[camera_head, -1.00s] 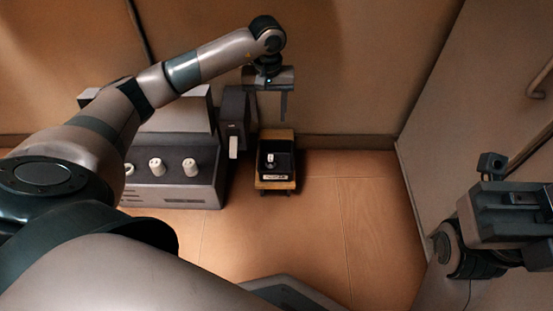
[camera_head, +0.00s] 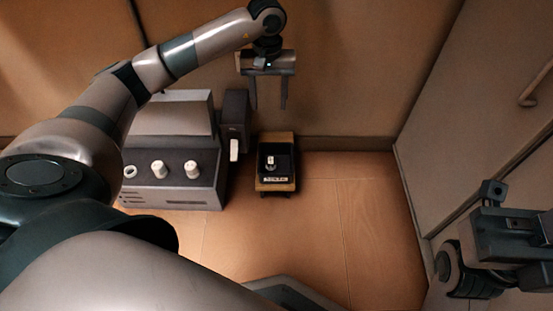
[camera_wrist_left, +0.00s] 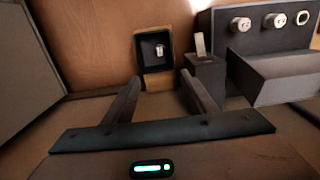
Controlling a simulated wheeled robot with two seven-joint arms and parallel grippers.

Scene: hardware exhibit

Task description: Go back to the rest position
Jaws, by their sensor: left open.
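My left gripper (camera_head: 269,100) hangs at the end of the left arm, above and behind a small wooden stand. Its two fingers point down, apart, with nothing between them. In the left wrist view its fingers (camera_wrist_left: 163,92) are also spread and empty. The stand (camera_head: 275,187) carries a black tray (camera_head: 286,165) with a small light metallic piece (camera_head: 270,160) in it. The piece also shows in the left wrist view (camera_wrist_left: 159,50). My right gripper (camera_head: 492,190) is partly in view at the right edge; its jaw opening cannot be made out.
A grey console (camera_head: 190,190) with several white round fittings stands left of the stand. A dark box (camera_head: 236,108) with a white lever (camera_head: 234,150) adjoins it. A wall with a handle (camera_head: 535,85) rises at the right. The floor (camera_head: 350,230) right of the stand is clear.

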